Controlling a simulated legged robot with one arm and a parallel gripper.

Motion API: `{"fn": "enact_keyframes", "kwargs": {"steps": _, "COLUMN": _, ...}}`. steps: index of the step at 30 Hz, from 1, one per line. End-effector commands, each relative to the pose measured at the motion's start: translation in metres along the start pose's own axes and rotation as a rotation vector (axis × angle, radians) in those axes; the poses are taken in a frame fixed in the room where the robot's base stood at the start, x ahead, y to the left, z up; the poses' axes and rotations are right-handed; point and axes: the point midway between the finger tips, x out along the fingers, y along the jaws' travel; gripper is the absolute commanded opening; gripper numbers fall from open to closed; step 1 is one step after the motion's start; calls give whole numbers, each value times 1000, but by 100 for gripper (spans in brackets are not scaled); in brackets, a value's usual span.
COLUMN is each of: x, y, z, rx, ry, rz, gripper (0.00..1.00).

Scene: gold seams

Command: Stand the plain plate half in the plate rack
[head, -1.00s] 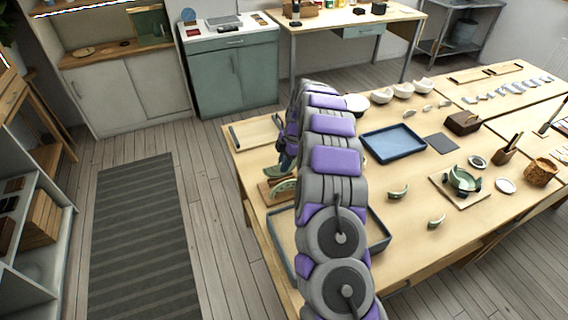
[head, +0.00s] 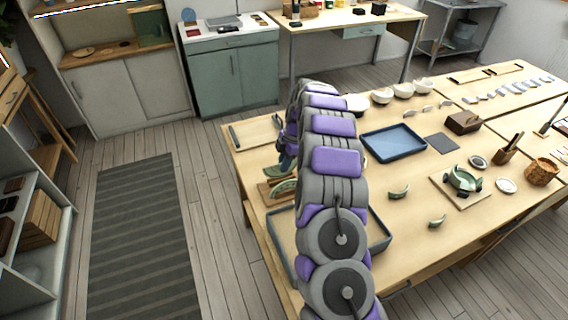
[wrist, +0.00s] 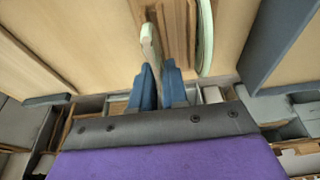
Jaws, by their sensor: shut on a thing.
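My gripper (wrist: 158,84) has its two blue fingers closed on a pale plate half (wrist: 149,42), seen nearly edge-on in the wrist view. The held half is beside or over the brown wooden plate rack (wrist: 177,28); I cannot tell whether its edge rests in a slot. Another pale green plate half (wrist: 206,40) stands at the rack's right side in the wrist view. In the head view that green half (head: 284,188) shows in the rack (head: 264,188) near the table's left edge. My arm hides much of the gripper there.
A grey-rimmed tray (head: 283,250) lies just in front of the rack, partly under my arm. A board (head: 256,133) lies behind the rack. A blue tray (head: 393,143) and loose green pieces (head: 398,192) lie to the right.

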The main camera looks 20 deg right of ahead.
Motion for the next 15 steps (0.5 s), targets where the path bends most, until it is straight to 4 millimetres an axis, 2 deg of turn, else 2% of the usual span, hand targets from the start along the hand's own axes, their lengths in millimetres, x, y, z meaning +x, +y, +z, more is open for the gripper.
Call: {"fn": "enact_keyframes", "kwargs": {"steps": 15, "x": 9, "y": 0, "z": 2, "rx": 0, "ry": 1, "rz": -1, "gripper": 0}}
